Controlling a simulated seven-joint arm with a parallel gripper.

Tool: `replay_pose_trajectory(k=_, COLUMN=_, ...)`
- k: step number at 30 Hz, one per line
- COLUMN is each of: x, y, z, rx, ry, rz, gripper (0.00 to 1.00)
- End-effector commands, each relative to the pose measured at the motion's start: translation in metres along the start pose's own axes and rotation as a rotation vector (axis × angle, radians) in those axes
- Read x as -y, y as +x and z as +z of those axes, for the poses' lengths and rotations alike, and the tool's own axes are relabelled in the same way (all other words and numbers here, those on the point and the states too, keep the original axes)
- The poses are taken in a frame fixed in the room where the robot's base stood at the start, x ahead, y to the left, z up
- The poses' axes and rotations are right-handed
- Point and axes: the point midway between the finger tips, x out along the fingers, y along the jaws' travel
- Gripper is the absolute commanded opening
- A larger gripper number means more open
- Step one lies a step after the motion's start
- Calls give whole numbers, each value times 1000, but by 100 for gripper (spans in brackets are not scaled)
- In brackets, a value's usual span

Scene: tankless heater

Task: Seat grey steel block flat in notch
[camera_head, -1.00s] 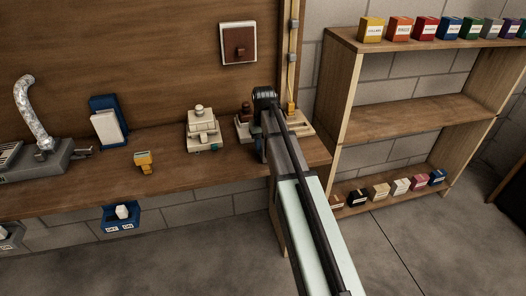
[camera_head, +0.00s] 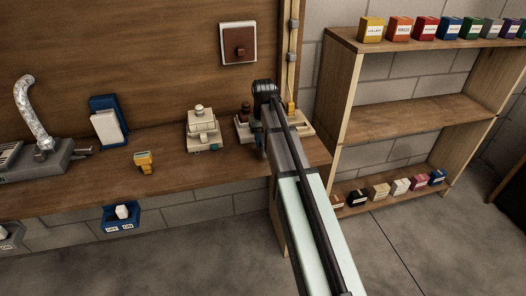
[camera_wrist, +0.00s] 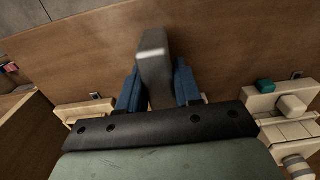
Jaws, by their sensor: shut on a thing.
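My gripper (camera_wrist: 158,88) has two blue fingers shut on the grey steel block (camera_wrist: 153,62), which stands up between them in the wrist view. In the head view my gripper (camera_head: 259,140) is at the right end of the workbench, partly behind my own arm, and the block cannot be made out there. A cream fixture (camera_head: 302,121) stands around this spot, largely covered by the arm. Cream parts show left (camera_wrist: 86,110) and right (camera_wrist: 290,128) of the gripper in the wrist view. The notch is hidden, so I cannot tell whether the block touches it.
A cream stacked device (camera_head: 203,130) stands left of my gripper on the wooden workbench (camera_head: 100,182). A yellow tool (camera_head: 145,160) and a blue-and-white holder (camera_head: 108,122) are farther left. A wooden shelf (camera_head: 405,108) with coloured boxes stands close on the right.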

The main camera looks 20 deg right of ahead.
Motion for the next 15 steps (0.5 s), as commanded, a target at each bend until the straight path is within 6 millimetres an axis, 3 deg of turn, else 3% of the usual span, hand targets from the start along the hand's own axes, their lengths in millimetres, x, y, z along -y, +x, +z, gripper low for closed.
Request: replay_pose_trajectory(k=15, x=0, y=-26, z=0, rx=0, ry=0, rz=0, gripper=0)
